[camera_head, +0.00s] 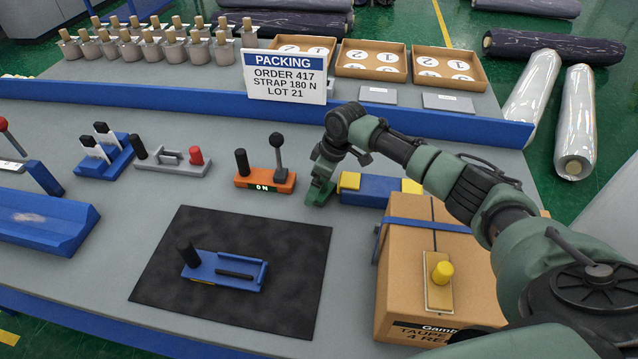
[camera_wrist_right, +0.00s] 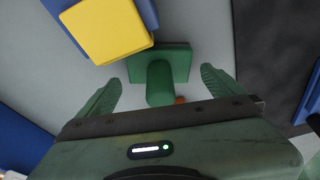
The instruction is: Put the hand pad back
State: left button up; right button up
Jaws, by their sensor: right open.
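A green piece with a flat square base and a rounded grip, which looks like the hand pad (camera_head: 319,193), stands on the grey table left of the blue and yellow block. In the right wrist view the hand pad (camera_wrist_right: 178,62) has its grip between the two fingers, with a gap on each side. My right gripper (camera_head: 325,165) is open around the grip, pointing down; the wrist view shows its fingers (camera_wrist_right: 161,90) apart. My left gripper is not in view.
A blue block with yellow ends (camera_head: 372,189) lies just right of the hand pad. A strapped carton (camera_head: 405,290) stands nearer. A black mat (camera_head: 300,260) carries a blue handled tool (camera_head: 225,270). A blue rail (camera_head: 180,95) runs behind.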

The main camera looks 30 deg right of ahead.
aim_at(330, 192)
jog(key=b+v, duration=0.1)
jog(key=v, duration=1)
jog(key=shift+r, duration=0.3)
jog(key=shift+s+f, duration=0.1)
